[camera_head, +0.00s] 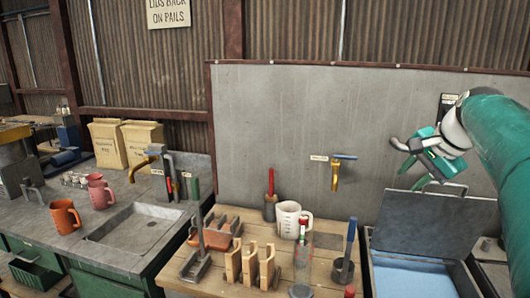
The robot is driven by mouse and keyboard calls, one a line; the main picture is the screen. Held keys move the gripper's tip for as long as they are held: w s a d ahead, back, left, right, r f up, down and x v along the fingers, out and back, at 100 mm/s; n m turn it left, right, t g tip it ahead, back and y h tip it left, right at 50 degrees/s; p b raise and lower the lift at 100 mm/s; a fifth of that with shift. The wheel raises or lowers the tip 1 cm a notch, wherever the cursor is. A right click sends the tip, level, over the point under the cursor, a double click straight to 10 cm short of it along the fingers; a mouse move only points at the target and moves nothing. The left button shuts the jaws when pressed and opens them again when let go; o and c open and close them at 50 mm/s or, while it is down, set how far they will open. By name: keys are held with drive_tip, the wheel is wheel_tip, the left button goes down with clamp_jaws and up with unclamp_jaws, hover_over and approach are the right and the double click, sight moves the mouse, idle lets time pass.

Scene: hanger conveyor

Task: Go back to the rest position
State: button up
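My gripper (402,158), teal and pale grey, is at the right, at the end of my teal arm. It is in front of the grey wall panel and above the raised lid of a metal box. Its fingertips look spread apart, with nothing seen between them. It appears clear of the lid's curved handle (440,187), though the exact distance is hard to tell.
The metal box (478,215) with a blue inside stands below my gripper. A wooden table (215,279) holds a white mug (287,219), wooden blocks (249,262) and upright tools. A sink (134,228) and orange mug (65,216) are left. The wall panel (290,120) is mostly bare.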

drive_tip(key=s+a+f+n, duration=0.5)
drive_tip(key=s+a+f, duration=0.1)
drive_tip(key=s+a, duration=0.55)
drive_tip(key=s+a+f+n+h, duration=0.1)
drive_tip(key=s+a+f+n, duration=0.6)
drive_tip(key=s+f, duration=0.5)
drive_tip(key=shift+s+a+f+n+g+h, duration=0.3)
drive_tip(key=shift+s+a+g+h, duration=0.1)
drive_tip(key=shift+d, duration=0.2)
